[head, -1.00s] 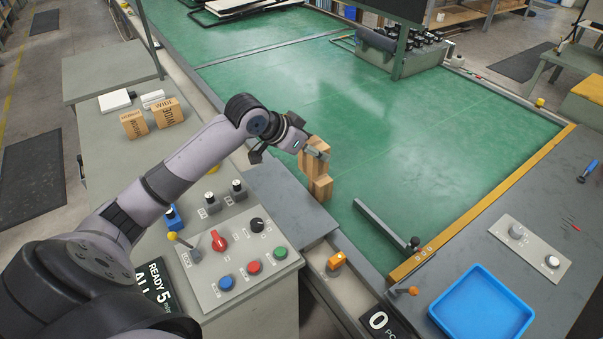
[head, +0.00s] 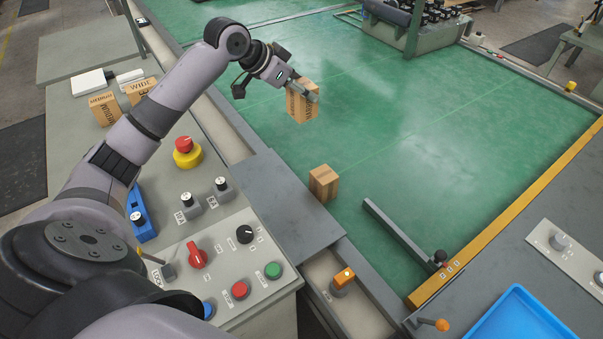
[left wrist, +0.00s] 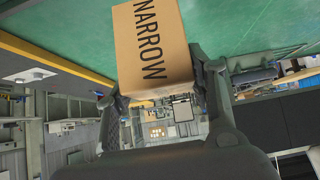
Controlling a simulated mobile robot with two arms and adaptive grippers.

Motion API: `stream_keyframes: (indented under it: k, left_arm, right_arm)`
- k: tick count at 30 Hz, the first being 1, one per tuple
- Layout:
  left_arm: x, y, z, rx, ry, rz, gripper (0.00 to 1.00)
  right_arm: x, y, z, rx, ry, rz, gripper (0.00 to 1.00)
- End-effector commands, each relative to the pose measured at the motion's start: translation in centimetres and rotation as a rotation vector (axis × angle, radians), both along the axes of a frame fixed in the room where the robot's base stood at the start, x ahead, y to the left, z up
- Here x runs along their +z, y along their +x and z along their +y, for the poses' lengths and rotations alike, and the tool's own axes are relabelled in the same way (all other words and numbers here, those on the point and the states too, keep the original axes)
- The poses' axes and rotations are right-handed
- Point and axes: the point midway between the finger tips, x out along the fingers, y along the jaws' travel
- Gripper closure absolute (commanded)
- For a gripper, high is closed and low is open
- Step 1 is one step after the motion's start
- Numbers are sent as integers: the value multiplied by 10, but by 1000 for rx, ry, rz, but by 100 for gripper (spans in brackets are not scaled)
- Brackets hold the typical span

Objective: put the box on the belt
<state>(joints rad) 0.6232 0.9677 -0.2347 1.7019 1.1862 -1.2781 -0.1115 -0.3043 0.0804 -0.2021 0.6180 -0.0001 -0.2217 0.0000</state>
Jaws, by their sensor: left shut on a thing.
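My left gripper (head: 303,91) is shut on a cardboard box (head: 302,106). The word NARROW shows on this box (left wrist: 155,45) in the left wrist view, with a finger on either side of it. The held box is upright over the green belt (head: 420,145) in the head view; whether its base touches the belt I cannot tell. A second cardboard box (head: 324,183) stands on the belt near its front left edge, apart from the held one. My right gripper is not in view.
Boxes marked MEDIUM (head: 104,108) and WIDE (head: 140,91) stand on the left console. A grey bar (head: 402,232) crosses the near belt. A yellow edge strip (head: 510,210) and a blue tray (head: 520,318) lie right. The belt's middle is clear.

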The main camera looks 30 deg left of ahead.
Motion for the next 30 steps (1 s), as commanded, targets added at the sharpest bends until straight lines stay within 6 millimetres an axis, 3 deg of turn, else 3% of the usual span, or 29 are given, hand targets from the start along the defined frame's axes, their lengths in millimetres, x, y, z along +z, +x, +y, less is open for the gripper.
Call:
stream_keyframes:
  k: [1, 5, 19, 30]
  left_arm:
    - [-8, 0, 0, 0, 0, -1, 89]
    - [-22, 0, 0, 1, -1, 3, 89]
    - [-140, 0, 0, 3, -2, 3, 89]
    - [-176, 0, 0, 2, -2, 2, 89]
  right_arm:
    - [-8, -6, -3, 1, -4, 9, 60]
    - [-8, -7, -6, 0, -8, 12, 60]
    - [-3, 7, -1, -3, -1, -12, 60]
    - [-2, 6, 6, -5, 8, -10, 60]
